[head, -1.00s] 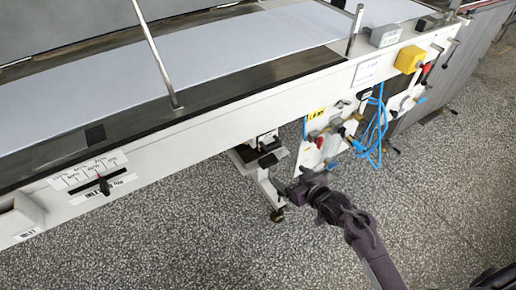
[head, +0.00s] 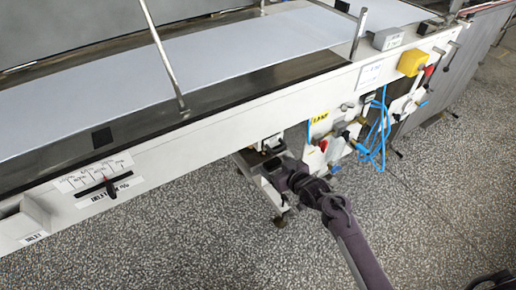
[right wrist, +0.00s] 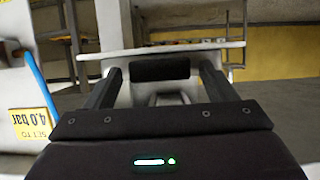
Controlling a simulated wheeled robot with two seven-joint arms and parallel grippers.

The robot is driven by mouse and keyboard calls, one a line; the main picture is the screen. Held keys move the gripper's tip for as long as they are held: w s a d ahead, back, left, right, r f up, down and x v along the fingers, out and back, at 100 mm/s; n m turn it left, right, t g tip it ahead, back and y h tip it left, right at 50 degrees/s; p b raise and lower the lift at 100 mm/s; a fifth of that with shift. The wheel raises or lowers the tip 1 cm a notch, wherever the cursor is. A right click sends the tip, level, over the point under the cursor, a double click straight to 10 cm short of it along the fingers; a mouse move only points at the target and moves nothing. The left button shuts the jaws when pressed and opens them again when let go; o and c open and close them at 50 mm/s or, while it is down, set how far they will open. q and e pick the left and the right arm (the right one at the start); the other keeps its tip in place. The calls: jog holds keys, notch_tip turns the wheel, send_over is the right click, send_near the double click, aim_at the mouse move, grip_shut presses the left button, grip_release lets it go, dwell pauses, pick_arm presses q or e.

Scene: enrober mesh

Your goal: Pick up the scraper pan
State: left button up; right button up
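The scraper pan cannot be made out clearly as a whole. In the right wrist view a black block (right wrist: 160,68), perhaps its handle, stands in front of a white part under a pale horizontal edge (right wrist: 165,50). My right gripper (right wrist: 160,82) is open, with one finger on each side of the black block and small gaps between. In the head view my right gripper (head: 270,168) reaches under the machine's front edge, beside a white and dark part (head: 268,145) that it partly hides. My left gripper is not in view.
The long machine with a white belt (head: 200,75) runs above the gripper; its front rail (head: 215,135) overhangs. Blue hoses (head: 378,135) and valves hang close to the right. A yellow label (right wrist: 33,124) shows left in the right wrist view. Speckled floor is clear in front.

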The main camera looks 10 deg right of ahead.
jog(key=c, duration=1.2)
jog(key=shift+r, duration=0.1)
jog(key=shift+c, duration=0.4)
jog(key=shift+r, duration=0.1)
